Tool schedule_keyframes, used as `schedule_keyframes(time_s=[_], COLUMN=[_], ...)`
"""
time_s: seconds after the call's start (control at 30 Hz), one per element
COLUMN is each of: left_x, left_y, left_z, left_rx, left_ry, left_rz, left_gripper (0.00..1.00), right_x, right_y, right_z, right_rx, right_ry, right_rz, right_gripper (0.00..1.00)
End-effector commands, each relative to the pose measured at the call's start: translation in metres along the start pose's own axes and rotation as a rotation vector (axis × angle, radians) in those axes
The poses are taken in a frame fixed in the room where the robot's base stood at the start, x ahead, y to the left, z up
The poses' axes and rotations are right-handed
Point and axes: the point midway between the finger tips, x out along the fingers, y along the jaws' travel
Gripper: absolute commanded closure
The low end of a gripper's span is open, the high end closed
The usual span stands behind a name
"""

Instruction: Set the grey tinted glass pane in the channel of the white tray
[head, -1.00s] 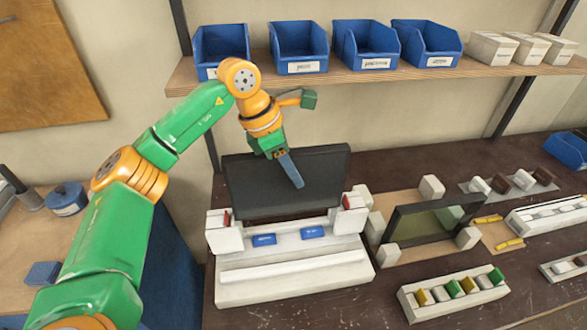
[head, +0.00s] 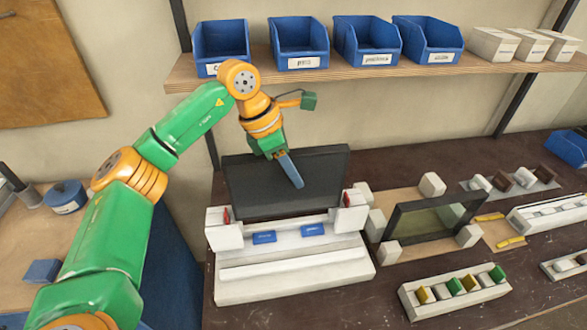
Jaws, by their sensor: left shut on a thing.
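The grey tinted glass pane (head: 255,190) looks nearly black and stands roughly upright at the back of the white tray (head: 295,283). My left gripper (head: 289,168) is shut on it from above at the upper edge, with one long blue finger lying across the near face. The other finger is hidden behind the pane. The pane's lower edge is between the tray's two white end blocks, which carry red parts. I cannot tell whether that edge sits in the channel or just above it. My right gripper is out of view.
Two blue pads (head: 264,238) lie on the tray. To its right stands a dark-framed greenish pane (head: 435,219) among white blocks. A rack of coloured pieces (head: 455,290) lies in front.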

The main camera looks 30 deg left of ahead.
Motion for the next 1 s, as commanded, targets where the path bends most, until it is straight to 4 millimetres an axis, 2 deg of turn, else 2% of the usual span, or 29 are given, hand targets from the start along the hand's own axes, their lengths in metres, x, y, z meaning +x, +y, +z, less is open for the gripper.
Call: schedule_keyframes(time_s=[1.0], left_x=[0.026], left_y=[0.000], left_z=[-0.011], left_rx=[0.000], left_ry=[-0.002], left_rz=[0.001], left_gripper=[1.00], right_x=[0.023], right_y=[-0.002], right_z=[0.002], right_rx=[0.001], right_ry=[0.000], right_rz=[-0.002], right_gripper=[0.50])
